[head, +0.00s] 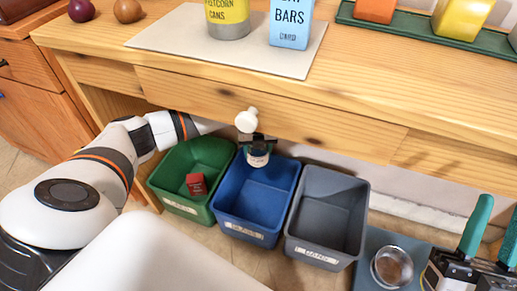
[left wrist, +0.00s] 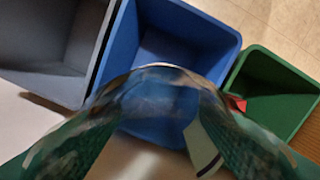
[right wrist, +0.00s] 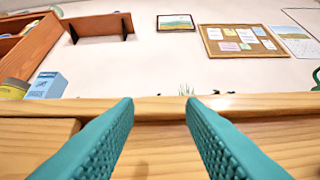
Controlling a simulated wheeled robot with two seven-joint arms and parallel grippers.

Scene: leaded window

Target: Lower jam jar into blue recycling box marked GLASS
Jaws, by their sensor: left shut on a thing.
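The jam jar (head: 258,158), a small clear jar with a pale label, hangs below my left gripper (head: 258,140). My left gripper is shut on it. The blue box (head: 252,222) stands on the floor, with a pale tag on its front whose word is too small to read surely. In the head view the jar overlaps the box's back part; its exact height against the rim is hard to tell. In the left wrist view the see-through jar (left wrist: 150,100) is in front of the blue box (left wrist: 185,50). My right gripper (right wrist: 158,105) is open and empty, over the wooden bench.
A green box (head: 180,203) holding a red item (head: 196,184) stands left of the blue one. A grey box (head: 327,215), empty, stands right. The bench edge (head: 270,105) overhangs behind the boxes. A round metal tin (head: 391,266) is on a grey-blue mat at right.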

